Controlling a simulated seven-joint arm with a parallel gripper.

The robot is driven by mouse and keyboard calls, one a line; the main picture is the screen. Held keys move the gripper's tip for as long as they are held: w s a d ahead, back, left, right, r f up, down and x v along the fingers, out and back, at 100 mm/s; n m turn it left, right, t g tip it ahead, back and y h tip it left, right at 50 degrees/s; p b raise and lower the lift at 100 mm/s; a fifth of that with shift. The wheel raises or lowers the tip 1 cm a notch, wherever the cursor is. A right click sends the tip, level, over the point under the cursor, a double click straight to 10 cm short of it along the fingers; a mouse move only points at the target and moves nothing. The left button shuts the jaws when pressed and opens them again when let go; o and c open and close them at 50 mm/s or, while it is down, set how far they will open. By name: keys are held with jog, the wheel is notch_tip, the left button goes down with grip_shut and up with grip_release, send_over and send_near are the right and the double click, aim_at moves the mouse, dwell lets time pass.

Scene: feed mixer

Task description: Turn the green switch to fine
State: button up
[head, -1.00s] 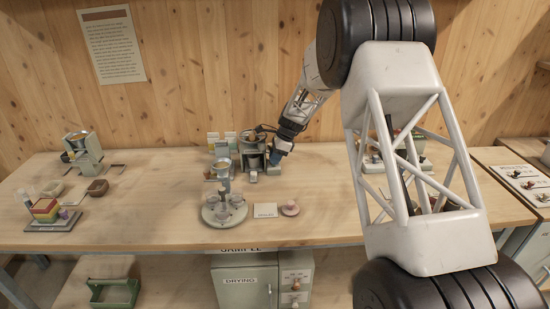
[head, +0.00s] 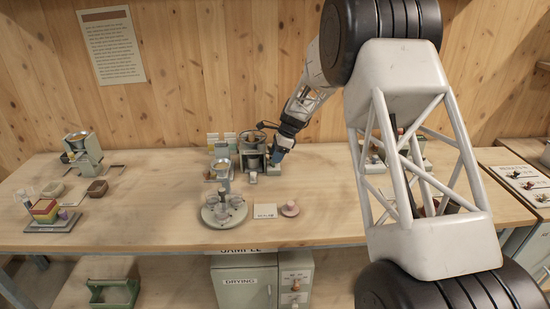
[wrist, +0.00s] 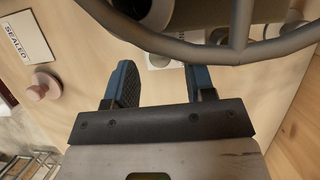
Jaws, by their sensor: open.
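The feed mixer (head: 252,149), a grey-green machine with a round bowl on top, stands toward the back middle of the table. My gripper (head: 276,158) is at its right side, pointing down, with blue fingers. In the wrist view my gripper (wrist: 160,82) is open, its two fingers apart with bare table between them. A grey curved tube and part of the machine (wrist: 198,18) lie just beyond the fingertips. I cannot make out the green switch or its setting in either view; it may be hidden or too small.
A round stand with cups (head: 224,212) is in front of the mixer, beside a white card (head: 265,211) and a pink knob-topped disc (head: 290,208). The card (wrist: 27,37) and disc (wrist: 37,90) also show at left in the wrist view. Table to the left is partly clear.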

jog(key=shift+v, duration=3)
jog(key=shift+s, duration=0.1)
